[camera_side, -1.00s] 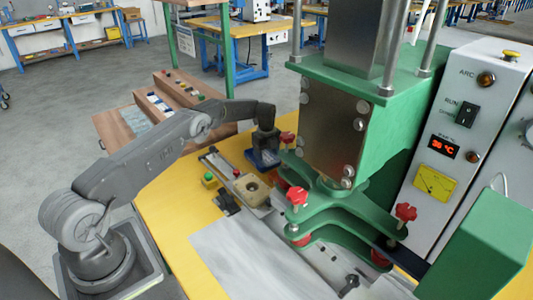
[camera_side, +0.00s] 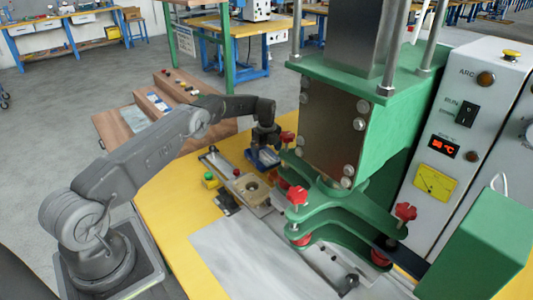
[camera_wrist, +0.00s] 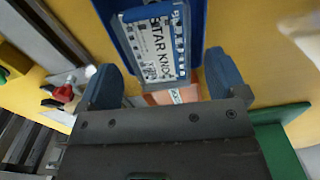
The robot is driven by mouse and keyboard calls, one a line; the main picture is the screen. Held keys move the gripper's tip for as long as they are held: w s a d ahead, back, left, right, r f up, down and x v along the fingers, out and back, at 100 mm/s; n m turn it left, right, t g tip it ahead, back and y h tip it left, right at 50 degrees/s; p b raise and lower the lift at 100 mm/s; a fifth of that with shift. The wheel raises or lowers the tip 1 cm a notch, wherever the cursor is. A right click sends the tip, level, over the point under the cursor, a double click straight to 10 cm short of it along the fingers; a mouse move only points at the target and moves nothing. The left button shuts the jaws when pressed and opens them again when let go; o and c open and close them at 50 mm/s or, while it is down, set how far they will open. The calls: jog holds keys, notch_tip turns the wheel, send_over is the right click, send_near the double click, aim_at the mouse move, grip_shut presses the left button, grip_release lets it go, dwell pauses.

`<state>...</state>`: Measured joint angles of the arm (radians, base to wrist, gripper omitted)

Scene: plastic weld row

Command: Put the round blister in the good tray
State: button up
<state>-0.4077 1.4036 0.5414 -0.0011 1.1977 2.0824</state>
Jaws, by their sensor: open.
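My gripper (camera_wrist: 163,82) is open, its two blue fingers apart with nothing visibly clamped between them. In the side view my gripper (camera_side: 264,146) hangs just above a blue tray (camera_side: 270,161) beside the green press. In the wrist view the blue tray (camera_wrist: 112,32) lies ahead of the fingers and holds a flat pack with a black-and-white printed card (camera_wrist: 158,48), partly reading "ITAR KNO". The pack appears to lie inside the tray. I cannot make out a round blister shape on it. No tray label reading "good" is legible.
The green press (camera_side: 335,130) with red knobs stands to the right of my gripper. A tan block with a round recess (camera_side: 252,187) sits on the rail in front. A pinkish piece (camera_wrist: 172,96) shows between the fingers. A wooden stepped rack (camera_side: 165,98) stands behind.

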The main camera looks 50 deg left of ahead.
jog(key=s+d+r+n, duration=0.1)
jog(key=d+r, duration=0.1)
jog(key=r, duration=0.6)
jog(key=s+d+r+n+t, duration=0.1)
jog(key=d+r+n, duration=0.1)
jog(key=r, duration=0.6)
jog(key=s+d+r+n, duration=0.1)
jog(key=d+r, duration=0.2)
jog(key=r, duration=0.4)
jog(key=s+d+r+n+t, duration=0.2)
jog(key=s+d+r+n, duration=0.3)
jog(key=s+d+r, duration=0.5)
jog(key=s+d+r+n+t, duration=0.1)
jog(key=s+d+r+n, duration=0.15)
jog(key=s, duration=0.45)
jog(key=s+d+r+n, duration=0.1)
jog(key=s+d+n, duration=0.15)
jog(key=s, duration=0.45)
jog(key=s+d+f+n+t, duration=0.1)
jog(key=s+d+f+n, duration=0.2)
jog(key=s, duration=0.9)
notch_tip(320, 180, down, 3)
jog(key=shift+s+d+r+n+t, duration=0.2)
jog(key=shift+n+t, duration=0.1)
jog(key=shift+n, duration=0.8)
